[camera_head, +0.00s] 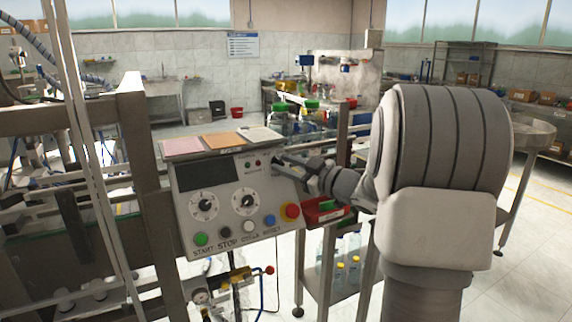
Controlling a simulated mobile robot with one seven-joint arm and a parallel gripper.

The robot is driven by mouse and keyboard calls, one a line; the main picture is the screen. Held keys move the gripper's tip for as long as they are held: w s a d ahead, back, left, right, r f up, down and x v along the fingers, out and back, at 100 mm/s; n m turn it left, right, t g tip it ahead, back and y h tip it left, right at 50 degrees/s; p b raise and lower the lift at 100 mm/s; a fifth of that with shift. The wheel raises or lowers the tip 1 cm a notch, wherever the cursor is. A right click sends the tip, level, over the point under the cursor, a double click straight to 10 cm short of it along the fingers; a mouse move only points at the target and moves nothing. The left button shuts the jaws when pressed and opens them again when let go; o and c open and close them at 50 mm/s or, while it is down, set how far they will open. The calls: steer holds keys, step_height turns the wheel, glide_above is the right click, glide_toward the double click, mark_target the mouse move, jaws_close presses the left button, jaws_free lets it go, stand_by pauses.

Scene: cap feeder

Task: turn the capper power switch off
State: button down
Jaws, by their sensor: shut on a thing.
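The capper control panel (221,224) is a grey sloped box with a dark display, two dials, and a row of coloured buttons labelled START, STOP, CYCLE and RESET. My gripper (279,164) reaches in from the right to the panel's upper right corner, beside the small red and green lights. It is shut on what appears to be the capper power switch, which its fingers hide. I cannot tell the switch's position.
A red stop knob (291,211) and a blue button (269,221) sit below my gripper. Papers (221,140) lie on top of the panel. A red bin (322,213) stands on a cart to the right. Machine frame posts (150,180) stand at the left.

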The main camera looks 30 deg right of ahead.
steer(key=shift+r, duration=0.1)
steer(key=c, duration=0.9)
jaws_free()
steer(key=p+v, duration=0.1)
steer(key=v, duration=1.6)
steer(key=shift+s, duration=0.15)
